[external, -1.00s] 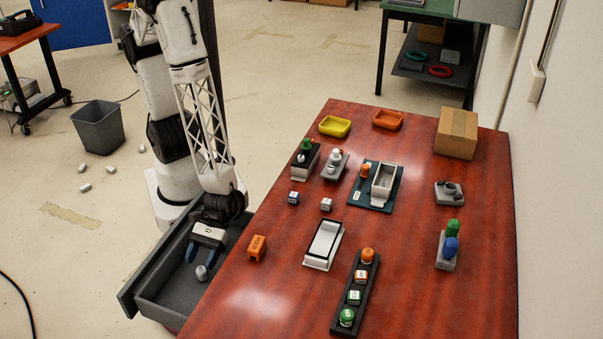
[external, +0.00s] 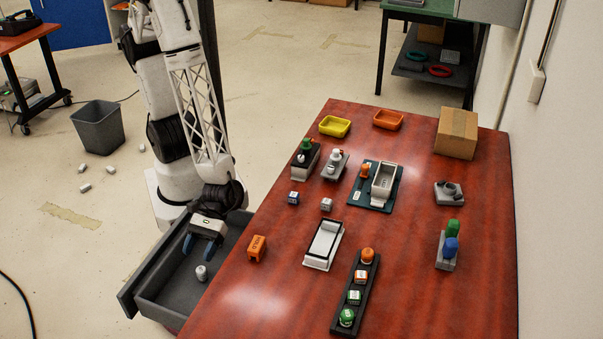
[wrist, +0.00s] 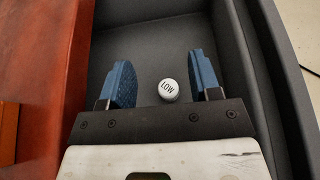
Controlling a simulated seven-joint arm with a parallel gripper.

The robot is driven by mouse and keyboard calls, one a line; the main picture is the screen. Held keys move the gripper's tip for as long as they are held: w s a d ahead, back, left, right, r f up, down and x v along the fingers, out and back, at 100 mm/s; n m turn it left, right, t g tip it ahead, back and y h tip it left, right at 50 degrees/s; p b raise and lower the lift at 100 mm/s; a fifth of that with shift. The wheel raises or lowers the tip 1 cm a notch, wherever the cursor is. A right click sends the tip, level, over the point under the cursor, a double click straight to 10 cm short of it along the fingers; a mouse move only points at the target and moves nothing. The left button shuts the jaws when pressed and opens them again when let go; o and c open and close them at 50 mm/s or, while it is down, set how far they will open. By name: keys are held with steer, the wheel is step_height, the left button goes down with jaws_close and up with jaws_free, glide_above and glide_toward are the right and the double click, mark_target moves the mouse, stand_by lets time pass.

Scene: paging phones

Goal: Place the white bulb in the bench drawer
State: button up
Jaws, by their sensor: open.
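The white bulb (external: 201,272) stands inside the open grey bench drawer (external: 160,300), apparently on its floor. In the wrist view the bulb (wrist: 169,91) shows its round top marked "LOW", with clear space to both blue fingers. My gripper (external: 200,249) is open and empty over the drawer, a little above and behind the bulb in the external view. The wrist view also shows my open gripper (wrist: 162,78) and the drawer's side wall (wrist: 267,75).
The red table (external: 430,290) borders the drawer on the right. An orange block (external: 257,248) sits near that edge, with a white-framed tray (external: 324,245) farther right. A grey bin (external: 98,128) and several small pale pieces are on the floor at left.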

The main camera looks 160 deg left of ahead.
steer(key=shift+r, duration=0.1)
steer(key=s+d+r+m+g, duration=0.2)
steer(key=s+r+m+g, duration=0.2)
steer(key=r+m, duration=0.35)
steer(key=s+d+r+m+g, duration=0.3)
steer(key=r+m, duration=0.4)
steer(key=r, duration=0.1)
steer(key=s+a+r+m+y, duration=0.4)
steer(key=r+m, duration=0.2)
steer(key=r, duration=0.1)
steer(key=s+a+r+m+y, duration=0.5)
steer(key=r+m, duration=0.1)
steer(key=r, duration=0.1)
steer(key=shift+s+r+m, duration=0.2)
steer(key=shift+r+m, duration=0.05)
steer(key=shift+m, duration=0.1)
steer(key=shift+c, duration=0.4)
